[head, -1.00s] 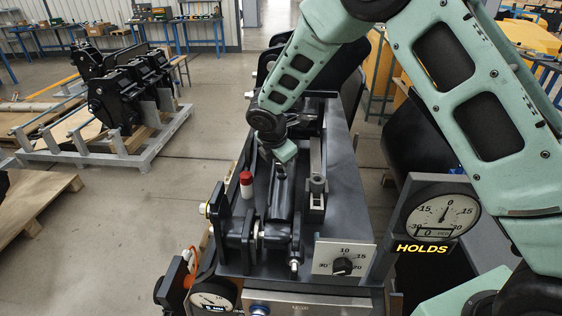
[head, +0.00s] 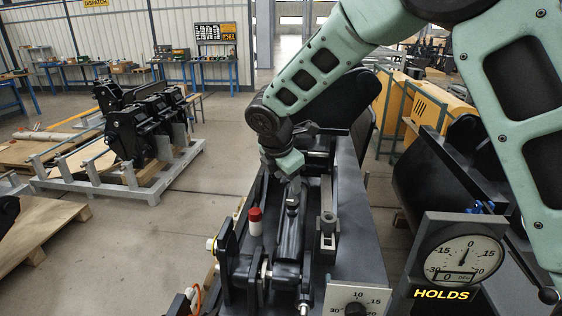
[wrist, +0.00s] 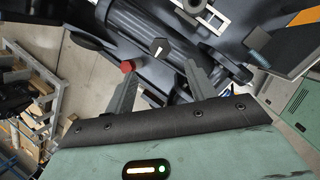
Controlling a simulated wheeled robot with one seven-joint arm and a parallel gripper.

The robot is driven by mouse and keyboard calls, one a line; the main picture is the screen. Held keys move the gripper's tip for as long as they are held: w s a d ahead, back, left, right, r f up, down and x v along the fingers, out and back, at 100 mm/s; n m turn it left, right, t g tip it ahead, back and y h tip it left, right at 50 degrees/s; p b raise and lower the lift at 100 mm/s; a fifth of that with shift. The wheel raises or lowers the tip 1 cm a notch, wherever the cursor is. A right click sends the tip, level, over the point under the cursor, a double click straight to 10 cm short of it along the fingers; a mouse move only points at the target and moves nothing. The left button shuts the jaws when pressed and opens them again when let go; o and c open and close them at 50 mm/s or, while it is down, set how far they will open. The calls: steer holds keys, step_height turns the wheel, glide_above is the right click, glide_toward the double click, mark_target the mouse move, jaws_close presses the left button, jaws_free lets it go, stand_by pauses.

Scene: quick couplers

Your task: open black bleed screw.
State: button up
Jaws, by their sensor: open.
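My gripper (head: 292,190) hangs over the dark bench with the black cylinder (head: 290,235). In the wrist view my gripper (wrist: 163,67) has its two grey fingers apart, with nothing held between them. A small dark round knob with a white mark (wrist: 158,49) shows just beyond the fingertips, roughly between them. It may be the black bleed screw, but I cannot be sure. A red-capped white fitting (head: 255,222) stands left of the cylinder. Its red cap (wrist: 127,67) shows beside the left finger in the wrist view. The screw is not clear in the head view.
A grey upright block (head: 328,232) stands right of the cylinder. A dial panel (head: 357,300) is at the bench front. A round gauge (head: 465,257) reads near 0 above a lit HOLDS sign (head: 441,294). Open floor lies left of the bench.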

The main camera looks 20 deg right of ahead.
steer(key=v, duration=0.8)
steer(key=shift+b, duration=0.45)
